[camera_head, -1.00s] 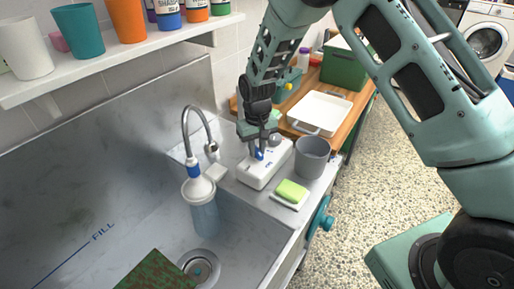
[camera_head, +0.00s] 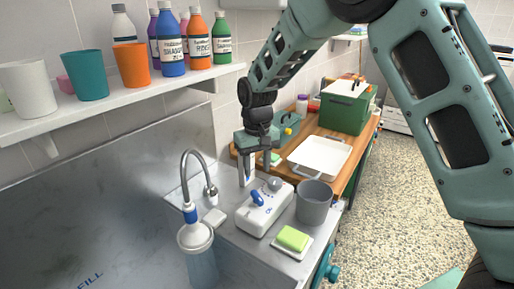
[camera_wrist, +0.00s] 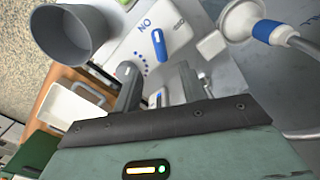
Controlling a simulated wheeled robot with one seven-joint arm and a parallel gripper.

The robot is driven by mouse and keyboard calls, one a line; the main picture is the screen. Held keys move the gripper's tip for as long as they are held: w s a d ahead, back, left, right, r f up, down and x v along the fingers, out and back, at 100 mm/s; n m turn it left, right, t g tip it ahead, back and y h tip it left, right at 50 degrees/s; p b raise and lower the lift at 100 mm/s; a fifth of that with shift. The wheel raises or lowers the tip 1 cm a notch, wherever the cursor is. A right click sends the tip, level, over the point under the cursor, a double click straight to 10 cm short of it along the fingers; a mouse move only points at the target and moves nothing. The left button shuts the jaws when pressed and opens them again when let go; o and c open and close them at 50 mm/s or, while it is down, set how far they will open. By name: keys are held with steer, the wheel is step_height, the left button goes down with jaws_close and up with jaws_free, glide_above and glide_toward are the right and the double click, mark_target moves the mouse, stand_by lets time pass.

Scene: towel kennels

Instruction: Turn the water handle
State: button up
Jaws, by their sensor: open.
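A white box (camera_head: 265,209) on the counter beside the sink carries a blue handle (camera_head: 257,198) on its top. In the wrist view the handle (camera_wrist: 159,45) lies just beyond my fingertips, near printed "ON" lettering and a row of blue dots. A grey round knob (camera_head: 275,184) is at the box's far end. My gripper (camera_head: 256,174) is open, fingers pointing down, above and behind the box, apart from the handle. In the wrist view the gripper (camera_wrist: 158,85) has its fingers apart.
A grey cup (camera_head: 314,203) and a green sponge (camera_head: 292,238) stand close to the box's right. The curved faucet (camera_head: 190,165) is to its left. A white tray (camera_head: 320,155) and green box (camera_head: 345,107) are behind. A bottle shelf (camera_head: 120,110) overhangs at left.

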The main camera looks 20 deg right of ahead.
step_height(320, 180, up, 8)
steer(key=b, duration=0.1)
steer(key=shift+f, duration=0.25)
stand_by(0.9)
